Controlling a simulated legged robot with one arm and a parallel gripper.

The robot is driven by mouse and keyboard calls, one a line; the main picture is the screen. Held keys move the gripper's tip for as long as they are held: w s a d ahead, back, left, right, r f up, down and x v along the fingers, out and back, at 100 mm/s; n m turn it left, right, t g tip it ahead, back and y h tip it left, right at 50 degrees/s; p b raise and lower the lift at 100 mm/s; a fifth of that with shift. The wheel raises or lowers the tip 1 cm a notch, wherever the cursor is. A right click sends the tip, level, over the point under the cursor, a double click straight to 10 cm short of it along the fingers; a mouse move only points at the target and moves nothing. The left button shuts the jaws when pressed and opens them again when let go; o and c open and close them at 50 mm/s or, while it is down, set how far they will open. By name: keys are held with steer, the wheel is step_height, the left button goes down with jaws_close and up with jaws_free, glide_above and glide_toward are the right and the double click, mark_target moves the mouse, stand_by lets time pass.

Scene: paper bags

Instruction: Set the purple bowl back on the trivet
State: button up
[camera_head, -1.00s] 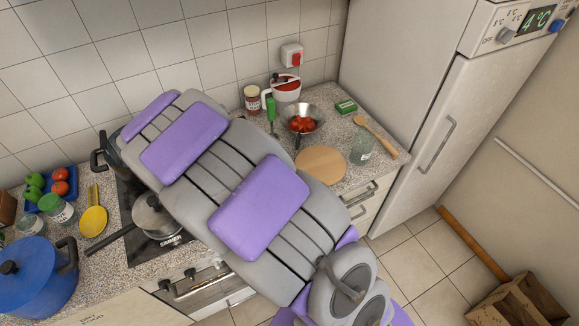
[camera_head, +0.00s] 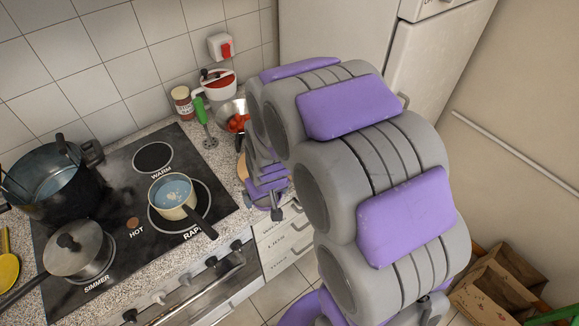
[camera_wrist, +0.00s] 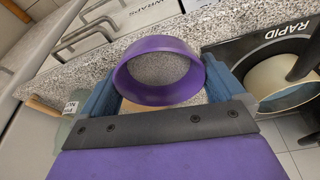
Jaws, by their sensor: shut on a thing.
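In the wrist view my gripper (camera_wrist: 160,76) is shut on the purple bowl (camera_wrist: 157,96), whose round rim lies between the two blue fingers. Speckled grey shows through the bowl's round opening. The round wooden trivet (camera_wrist: 131,106) shows as a tan sliver behind the bowl; most of it is hidden. In the head view my gripper (camera_head: 268,198) is low over the counter's front edge, right of the stove. A tan edge of the trivet (camera_head: 242,165) shows beside it. My arm hides the rest, and I cannot tell whether bowl and trivet touch.
The stove (camera_head: 130,225) is left of my gripper, with a small cream pan (camera_head: 172,196), a lidded pan (camera_head: 77,250) and a large pot (camera_head: 50,180). A metal bowl of tomatoes (camera_head: 228,112) stands behind.

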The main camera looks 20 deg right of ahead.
steer(key=w+d, duration=0.2)
steer(key=shift+d+f+b, duration=0.3)
steer(key=shift+f, duration=0.1)
steer(key=w, duration=0.4)
steer(key=w+d+b, duration=0.1)
steer(key=w, duration=0.3)
steer(key=w+d+f+b, duration=0.1)
steer(key=w, duration=0.3)
steer(key=shift+w, duration=0.15)
steer(key=shift+w+d, duration=0.25)
steer(key=shift+w, duration=0.25)
steer(key=x, duration=0.1)
steer(key=b+x, duration=0.1)
steer(key=x, duration=0.1)
steer(key=shift+s+f+b, duration=0.25)
steer(key=shift+f+b, duration=0.05)
steer(key=shift+f, duration=0.15)
steer(key=shift+r, duration=0.15)
steer(key=o, duration=0.7)
steer(key=shift+o, duration=0.2)
